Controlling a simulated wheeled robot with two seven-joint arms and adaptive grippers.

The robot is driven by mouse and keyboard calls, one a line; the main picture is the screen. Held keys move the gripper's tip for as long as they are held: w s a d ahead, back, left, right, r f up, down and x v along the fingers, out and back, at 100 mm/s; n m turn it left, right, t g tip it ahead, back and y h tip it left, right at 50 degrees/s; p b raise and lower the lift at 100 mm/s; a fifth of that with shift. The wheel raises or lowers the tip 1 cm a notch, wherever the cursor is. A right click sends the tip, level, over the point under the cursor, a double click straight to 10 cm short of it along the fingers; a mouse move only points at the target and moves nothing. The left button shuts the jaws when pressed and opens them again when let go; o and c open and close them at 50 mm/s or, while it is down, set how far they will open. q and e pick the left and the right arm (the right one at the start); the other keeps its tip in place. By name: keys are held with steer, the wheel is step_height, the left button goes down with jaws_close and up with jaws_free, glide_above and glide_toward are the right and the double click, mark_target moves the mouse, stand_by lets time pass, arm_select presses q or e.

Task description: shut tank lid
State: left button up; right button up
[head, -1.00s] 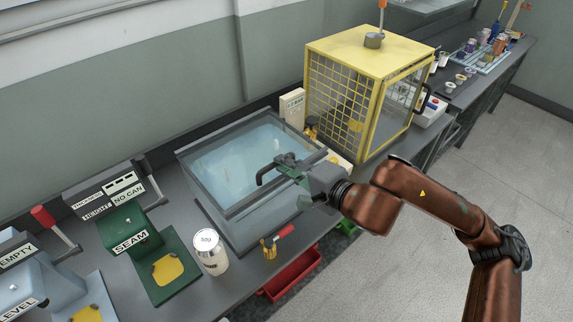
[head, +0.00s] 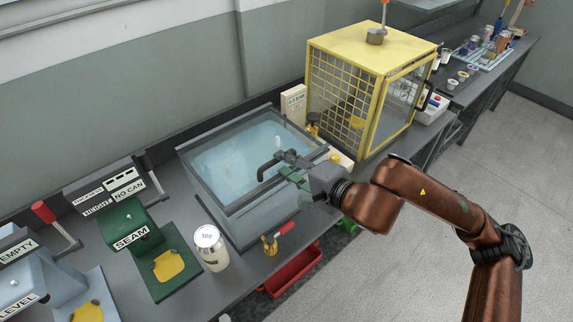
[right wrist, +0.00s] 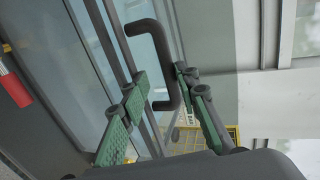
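The glass tank (head: 272,222) stands on the bench with pale blue water inside. A dark bar handle (head: 263,168) shows at its front edge and appears to belong to the lid; how far the lid stands open I cannot tell. My right gripper (head: 290,166) is at this handle. In the right wrist view the handle (right wrist: 163,45) reaches between the parted green-padded fingers of the right gripper (right wrist: 160,85), with a gap visible beside it. The right gripper looks open around the handle, not clamped on it. My left gripper is not in view.
A yellow mesh cage (head: 368,60) stands right of the tank. A white can (head: 211,250) and a red-handled tool (head: 285,229) stand in front of it. The green SEAM station (head: 145,240) is at the left. A red bin (head: 292,272) sits below the bench edge.

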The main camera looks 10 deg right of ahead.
steer(key=shift+r, duration=0.1)
steer(key=shift+s+d+r, duration=0.1)
steer(key=shift+s+d, duration=0.05)
steer(key=v, duration=1.1)
steer(key=shift+s, duration=0.3)
steer(key=shift+d, duration=0.1)
